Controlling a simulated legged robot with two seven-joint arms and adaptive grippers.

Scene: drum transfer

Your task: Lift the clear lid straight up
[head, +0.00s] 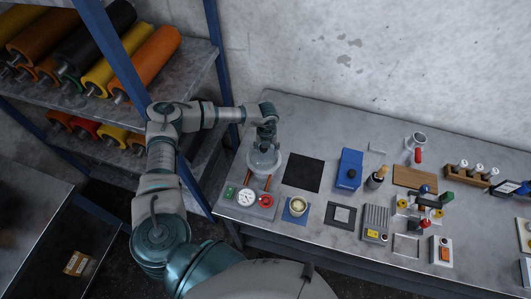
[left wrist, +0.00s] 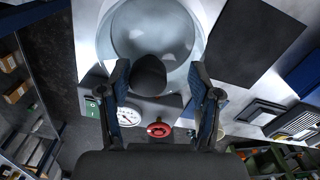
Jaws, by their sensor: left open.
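The clear lid (head: 263,162) is a transparent dome at the left end of the bench. In the left wrist view, the lid (left wrist: 150,35) fills the top middle, with its dark round knob (left wrist: 150,76) in front. My left gripper (head: 266,143) points down over the lid. In the left wrist view, my left gripper (left wrist: 159,72) is open, with one finger on each side of the knob. I cannot tell whether the fingers touch it. My right gripper is not in view.
A panel with a gauge (head: 246,197) and a red knob (head: 266,200) is just in front of the lid. A black mat (head: 303,172) lies to its right. A blue box (head: 349,169) and several other items stand farther right. A shelf of rollers (head: 152,62) is at left.

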